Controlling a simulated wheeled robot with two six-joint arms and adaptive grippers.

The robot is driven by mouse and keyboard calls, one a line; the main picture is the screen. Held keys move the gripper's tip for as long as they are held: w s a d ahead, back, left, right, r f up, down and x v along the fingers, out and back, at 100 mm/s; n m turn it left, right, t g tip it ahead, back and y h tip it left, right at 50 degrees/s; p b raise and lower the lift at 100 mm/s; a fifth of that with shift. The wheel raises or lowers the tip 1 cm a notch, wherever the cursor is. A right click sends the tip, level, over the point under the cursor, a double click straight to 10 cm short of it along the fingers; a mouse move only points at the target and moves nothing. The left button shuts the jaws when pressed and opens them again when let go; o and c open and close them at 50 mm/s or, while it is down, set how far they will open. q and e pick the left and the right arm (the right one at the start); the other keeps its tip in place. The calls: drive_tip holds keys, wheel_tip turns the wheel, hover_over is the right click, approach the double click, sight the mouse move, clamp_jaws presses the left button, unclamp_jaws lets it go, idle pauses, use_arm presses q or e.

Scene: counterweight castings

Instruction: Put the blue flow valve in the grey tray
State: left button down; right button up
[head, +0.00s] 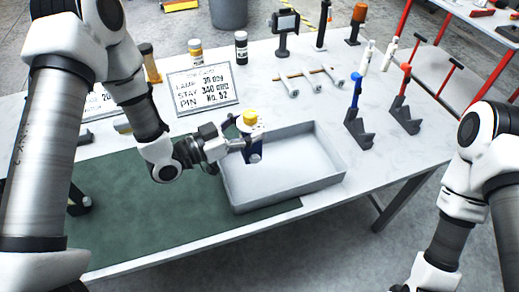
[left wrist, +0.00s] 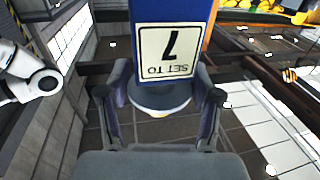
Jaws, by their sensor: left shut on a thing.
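The blue flow valve (head: 256,148) has a dark blue body, a yellow top and a pale lower end. My left gripper (head: 243,144) is shut on it and holds it over the back left part of the grey tray (head: 325,177). The tray's visible floor is empty. In the left wrist view, the valve's blue body (left wrist: 173,16) carries a label reading "SET TO 7", upside down, and stands between the two fingers (left wrist: 160,108). Whether the valve touches the tray floor I cannot tell. My right arm shows at the right, its gripper out of frame.
A sign (head: 203,89) stands behind the tray, with a yellow jar (head: 196,52) and a dark jar (head: 241,47) beyond. Grey stands with a blue-handled tool (head: 355,92) and a red-handled tool (head: 404,80) are at the right. A green mat (head: 150,220) lies left of the tray.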

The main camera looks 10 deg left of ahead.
sight(244, 154)
use_arm(q)
drive_tip(key=f, duration=0.1)
drive_tip(key=s+f+b, duration=0.1)
drive_tip(key=d+f+b, duration=0.1)
drive_tip(key=shift+s+f, duration=0.2)
drive_tip(key=shift+f, duration=0.15)
drive_tip(key=f+b, duration=0.2)
drive_tip(key=f, duration=0.1)
drive_tip(key=w+a+f, duration=0.1)
drive_tip(key=shift+f+b, duration=0.25)
drive_tip(key=shift+b, duration=0.15)
drive_tip(key=shift+s+d+r, duration=0.25)
drive_tip(key=shift+d+r, duration=0.05)
drive_tip(key=shift+f, duration=0.2)
drive_tip(key=shift+c, duration=1.1)
unclamp_jaws()
drive_tip(key=shift+w+a+f, duration=0.1)
use_arm(e)
drive_tip(key=f, duration=0.6)
drive_tip(key=shift+s+d, duration=0.2)
drive_tip(key=shift+s, duration=0.2)
